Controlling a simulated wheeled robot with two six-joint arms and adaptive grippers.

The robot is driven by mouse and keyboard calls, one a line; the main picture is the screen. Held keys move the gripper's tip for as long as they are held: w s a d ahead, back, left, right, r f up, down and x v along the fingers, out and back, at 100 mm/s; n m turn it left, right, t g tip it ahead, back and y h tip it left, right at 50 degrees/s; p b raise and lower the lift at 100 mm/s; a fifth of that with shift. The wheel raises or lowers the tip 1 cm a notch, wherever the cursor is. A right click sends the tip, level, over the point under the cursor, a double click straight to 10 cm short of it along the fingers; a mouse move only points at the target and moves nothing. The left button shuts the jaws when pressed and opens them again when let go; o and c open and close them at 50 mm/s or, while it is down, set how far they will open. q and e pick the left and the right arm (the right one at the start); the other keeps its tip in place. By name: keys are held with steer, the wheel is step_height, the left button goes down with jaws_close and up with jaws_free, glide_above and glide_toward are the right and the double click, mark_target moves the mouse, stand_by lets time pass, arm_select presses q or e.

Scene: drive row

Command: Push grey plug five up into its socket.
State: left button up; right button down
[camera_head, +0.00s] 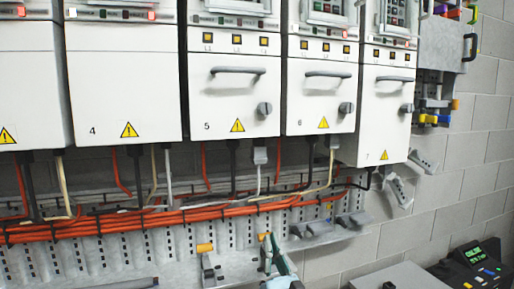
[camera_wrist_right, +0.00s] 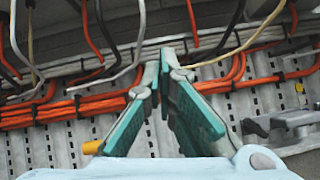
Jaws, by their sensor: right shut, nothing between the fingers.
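Grey plug five (camera_head: 260,155) is a small light grey block under the right part of cabinet 5 (camera_head: 220,110), with a grey cable hanging from it. I cannot tell how deep it sits in its socket. My right gripper (camera_head: 267,240), with teal fingers, is well below the plug, in front of the perforated panel, apart from it. In the wrist view the right gripper's fingertips (camera_wrist_right: 167,60) meet with nothing between them. A grey cable (camera_wrist_right: 142,25) runs up beyond them; its plug is out of frame. My left gripper is not in view.
Orange cable bundles (camera_head: 150,220) run along the tray behind the gripper. Black and cream cables hang nearby. Grey clamp-like fittings (camera_head: 315,228) stick out to the right. A dark device with a green display (camera_head: 473,255) is at the lower right.

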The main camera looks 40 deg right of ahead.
mark_target(259, 155)
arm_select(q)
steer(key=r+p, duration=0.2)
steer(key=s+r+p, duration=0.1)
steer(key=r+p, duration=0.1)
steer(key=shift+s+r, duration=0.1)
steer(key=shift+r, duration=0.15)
arm_select(e)
steer(key=w+r+n+t+y, duration=0.2)
steer(key=w+r, duration=0.4)
steer(key=r, duration=0.9)
steer(key=shift+w+d+r+n, duration=0.2)
steer(key=shift+d+n, duration=0.25)
steer(key=shift+n, duration=0.45)
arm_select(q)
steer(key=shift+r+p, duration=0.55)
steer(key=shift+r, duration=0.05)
arm_select(e)
step_height(259, 155, up, 2)
steer(key=shift+r, duration=0.15)
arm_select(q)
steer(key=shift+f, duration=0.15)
